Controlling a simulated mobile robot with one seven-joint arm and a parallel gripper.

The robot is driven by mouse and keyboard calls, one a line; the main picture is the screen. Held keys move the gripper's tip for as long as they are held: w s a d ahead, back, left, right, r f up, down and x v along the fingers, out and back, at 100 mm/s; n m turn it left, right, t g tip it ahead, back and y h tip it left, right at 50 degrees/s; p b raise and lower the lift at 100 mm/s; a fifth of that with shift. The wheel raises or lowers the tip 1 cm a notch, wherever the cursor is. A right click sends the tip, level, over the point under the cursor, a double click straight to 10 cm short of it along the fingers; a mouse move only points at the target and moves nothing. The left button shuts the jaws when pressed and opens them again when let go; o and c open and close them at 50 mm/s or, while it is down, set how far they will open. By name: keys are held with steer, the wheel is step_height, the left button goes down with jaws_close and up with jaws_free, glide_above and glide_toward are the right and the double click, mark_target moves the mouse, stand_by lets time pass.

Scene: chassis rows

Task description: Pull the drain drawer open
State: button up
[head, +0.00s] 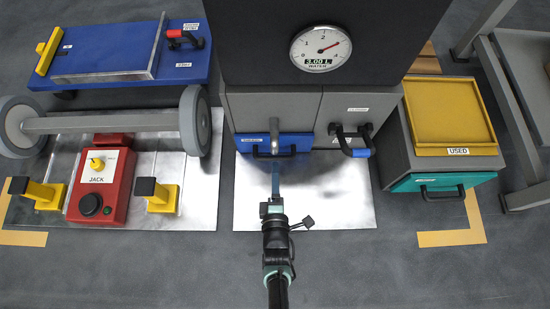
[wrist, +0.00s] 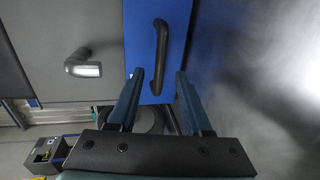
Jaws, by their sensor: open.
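The blue drawer (head: 302,139), which I take to be the drain drawer, is at the bottom left of the dark cabinet, with a small label. Its front appears shut against the cabinet. Its black bar handle (head: 287,154) runs across the front. In the wrist view the blue front (wrist: 180,30) fills the upper middle, and the handle (wrist: 160,45) shows upright on it. My gripper (wrist: 159,76) is open and empty, pointing at the drawer. The handle's lower end shows between the two fingers, but I cannot tell whether they reach around it. In the head view my gripper (head: 275,168) is just in front of the drawer.
A grey spout (head: 273,132) juts out above the drawer; it also shows in the wrist view (wrist: 84,67). A black handle with a blue end (head: 355,147) is at right. A teal drawer (head: 440,182) stands further right.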

mark_target(275, 157)
steer(key=b+x, duration=0.1)
steer(key=x, duration=0.1)
steer(key=b+x, duration=0.1)
steer(key=x, duration=0.1)
steer(key=shift+w+f, duration=0.3)
steer(key=shift+w, duration=0.05)
steer(key=shift+w+b, duration=0.55)
steer(key=shift+w, duration=0.2)
jaws_close()
stand_by(0.5)
